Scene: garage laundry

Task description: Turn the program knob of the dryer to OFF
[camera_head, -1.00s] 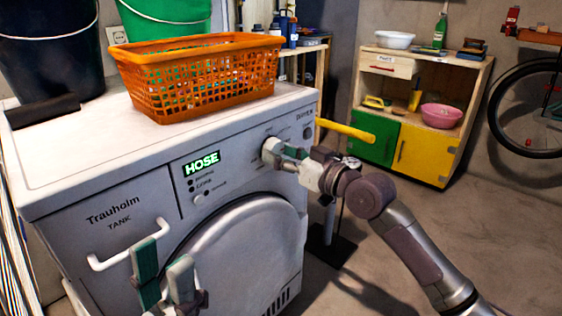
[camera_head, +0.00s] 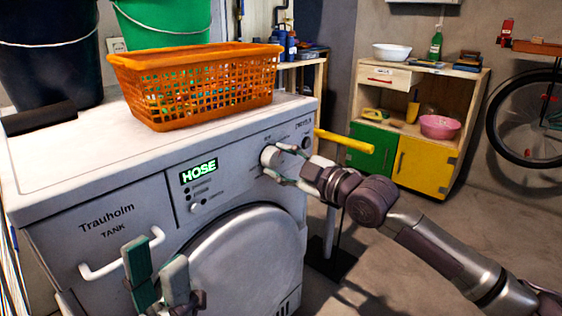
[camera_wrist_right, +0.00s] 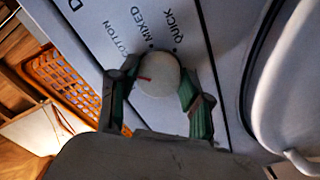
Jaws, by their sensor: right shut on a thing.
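The dryer (camera_head: 60,190) is white, with a lit green "HOSE" display (camera_head: 198,172) on its front panel. Its round white program knob (camera_head: 268,155) is at the right of the panel. In the right wrist view the knob (camera_wrist_right: 160,76) shows a short red mark near its left side; "COTTON", "MIXED" and "QUICK" are printed beyond it. My right gripper (camera_wrist_right: 155,92) is shut on the knob, one finger on each side. The OFF label is not readable. My left gripper (camera_head: 155,272) has its fingers apart, empty, in front of the dryer near the TANK handle (camera_head: 115,262).
An orange basket (camera_head: 200,90) stands on the dryer top, with dark and green buckets (camera_head: 165,20) behind. A yellow bar (camera_head: 345,140) sticks out beyond the dryer's right corner. A cabinet (camera_head: 400,90) and a bicycle wheel stand farther back. Floor at right is clear.

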